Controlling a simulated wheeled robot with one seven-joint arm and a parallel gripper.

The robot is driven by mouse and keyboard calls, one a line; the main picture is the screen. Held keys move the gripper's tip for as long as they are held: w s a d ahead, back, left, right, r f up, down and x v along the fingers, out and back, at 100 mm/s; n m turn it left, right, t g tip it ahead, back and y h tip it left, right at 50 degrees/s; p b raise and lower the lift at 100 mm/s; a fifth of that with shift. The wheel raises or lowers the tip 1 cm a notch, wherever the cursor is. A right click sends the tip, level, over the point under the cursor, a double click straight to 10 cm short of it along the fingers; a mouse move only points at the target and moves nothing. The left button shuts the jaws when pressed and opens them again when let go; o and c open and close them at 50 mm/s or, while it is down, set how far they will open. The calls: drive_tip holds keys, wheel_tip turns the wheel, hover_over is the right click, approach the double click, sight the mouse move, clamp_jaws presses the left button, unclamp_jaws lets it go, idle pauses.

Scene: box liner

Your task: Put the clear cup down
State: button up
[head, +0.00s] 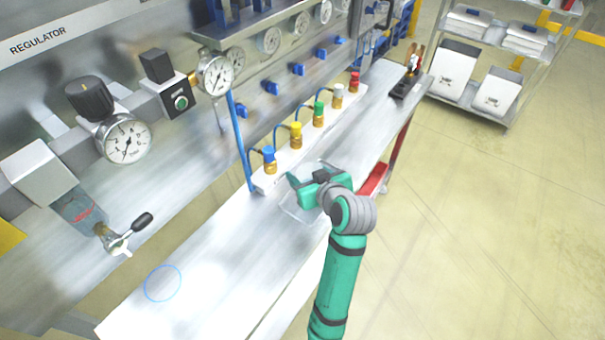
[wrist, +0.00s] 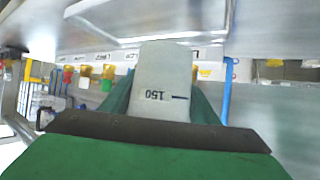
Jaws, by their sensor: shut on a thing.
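My gripper (head: 300,190) is green and hovers over or just above the long metal bench (head: 235,235), near its middle. It is shut on the clear cup (head: 298,212), which shows only faintly as a see-through shape below and left of the fingers. In the wrist view the cup (wrist: 165,80) stands out between the two green fingers, with a dark "150" and a short line that look upside down. I cannot tell if the cup's base touches the bench. A thin blue circle (head: 163,283) is marked on the bare near-left part of the bench.
A white strip with several colored-cap valves (head: 296,135) runs along the bench's back, with a blue post (head: 240,140) at its near end. A gauge panel stands behind. A lever valve (head: 118,238) juts out at left. The near bench surface is clear.

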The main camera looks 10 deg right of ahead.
sight(305, 179)
drive_tip(key=shift+w+d+f, duration=0.1)
drive_tip(key=shift+w+f, duration=0.4)
drive_tip(key=shift+f, duration=0.25)
drive_tip(key=f, duration=0.3)
drive_tip(key=shift+w+d+f, duration=0.1)
drive_tip(key=shift+w, duration=0.3)
drive_tip(key=shift+s, duration=0.25)
drive_tip(key=shift+f, duration=0.25)
drive_tip(key=o, duration=1.2)
drive_tip(key=shift+c, duration=0.2)
drive_tip(key=shift+r, duration=0.15)
drive_tip(key=shift+r, duration=0.15)
drive_tip(key=v, duration=1.1)
drive_tip(key=shift+s, duration=0.4)
